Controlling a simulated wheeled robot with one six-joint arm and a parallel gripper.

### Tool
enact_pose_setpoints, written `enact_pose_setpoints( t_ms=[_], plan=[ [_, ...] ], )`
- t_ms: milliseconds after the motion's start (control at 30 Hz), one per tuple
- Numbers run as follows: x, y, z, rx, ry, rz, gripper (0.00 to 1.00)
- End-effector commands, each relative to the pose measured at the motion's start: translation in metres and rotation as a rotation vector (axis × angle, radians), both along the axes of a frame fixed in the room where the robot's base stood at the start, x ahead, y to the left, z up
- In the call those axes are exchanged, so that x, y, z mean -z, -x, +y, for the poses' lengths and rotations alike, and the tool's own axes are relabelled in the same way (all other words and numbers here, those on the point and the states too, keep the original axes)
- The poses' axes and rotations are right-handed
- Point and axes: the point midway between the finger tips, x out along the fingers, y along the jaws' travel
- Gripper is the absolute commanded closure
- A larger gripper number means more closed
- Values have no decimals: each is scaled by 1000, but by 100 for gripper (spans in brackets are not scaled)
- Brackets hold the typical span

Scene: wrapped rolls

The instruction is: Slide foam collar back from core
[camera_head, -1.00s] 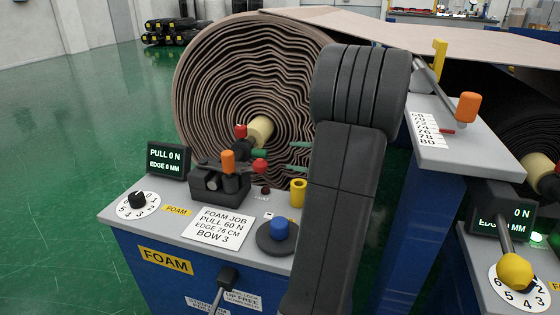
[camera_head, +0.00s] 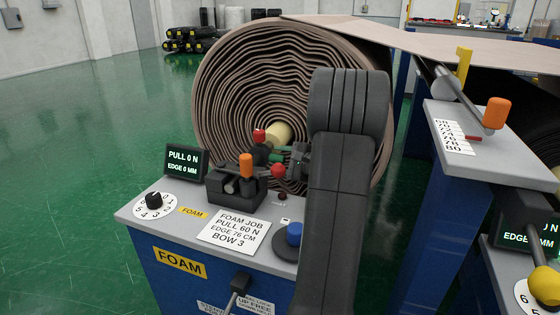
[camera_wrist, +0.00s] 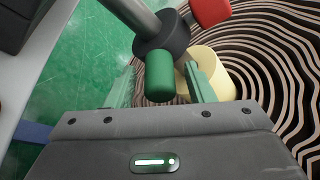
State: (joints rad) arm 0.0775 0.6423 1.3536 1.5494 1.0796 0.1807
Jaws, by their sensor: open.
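I take this black collar to be the foam collar. My gripper (camera_wrist: 161,86) is open, its green fingers on either side of the green grip; I cannot tell whether they touch it. My arm hides part of the roll there.
A red knob (camera_wrist: 210,11) is close above the collar, and red knobs (camera_head: 259,136) also show in the head view. An orange-topped lever (camera_head: 246,165), blue button (camera_head: 294,233) and display (camera_head: 185,162) reading PULL 0 N, EDGE 0 MM are on the console (camera_head: 137,214). Floor at left is clear.

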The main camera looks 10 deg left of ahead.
Motion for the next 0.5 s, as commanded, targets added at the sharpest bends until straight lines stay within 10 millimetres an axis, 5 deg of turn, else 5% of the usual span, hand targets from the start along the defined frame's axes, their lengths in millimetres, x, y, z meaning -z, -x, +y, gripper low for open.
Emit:
enact_pose_setpoints(
  t_ms=[267, 500],
  plan=[
    [0, -1, 1, 1, 0, 1, 51],
    [1, -1, 1, 1, 0, 1, 99]
  ],
)
